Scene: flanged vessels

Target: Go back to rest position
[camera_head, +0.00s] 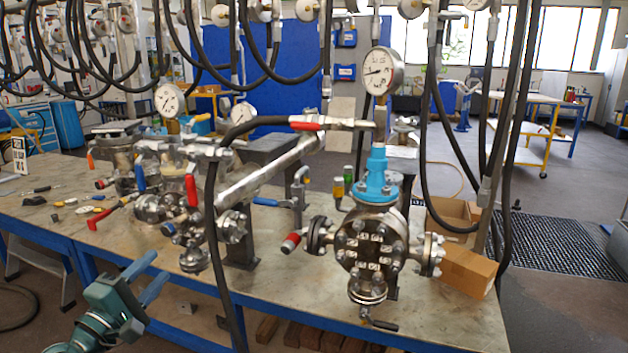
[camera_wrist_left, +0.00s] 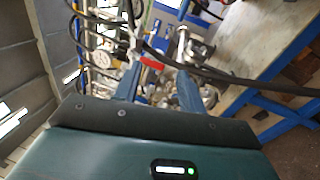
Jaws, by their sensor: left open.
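My left gripper (camera_head: 147,277) comes in at the lower left of the head view. Its two blue-grey fingers are apart, with nothing between them. It is in front of the near edge of the workbench (camera_head: 440,318), apart from the vessels. In the left wrist view the fingers (camera_wrist_left: 158,88) are also spread, with hoses and fittings behind them. A flanged vessel (camera_head: 372,252) with a blue neck and a pressure gauge (camera_head: 382,72) stands on the bench's right part. Another flanged assembly (camera_head: 190,218) stands at left centre. My right gripper is not in view.
Black hoses (camera_head: 215,230) hang down across the bench front. A cardboard box (camera_head: 468,270) is at the bench's right end. Small tools (camera_head: 75,203) lie on the left of the bench. A white-topped table (camera_head: 525,97) stands behind, with open floor around it.

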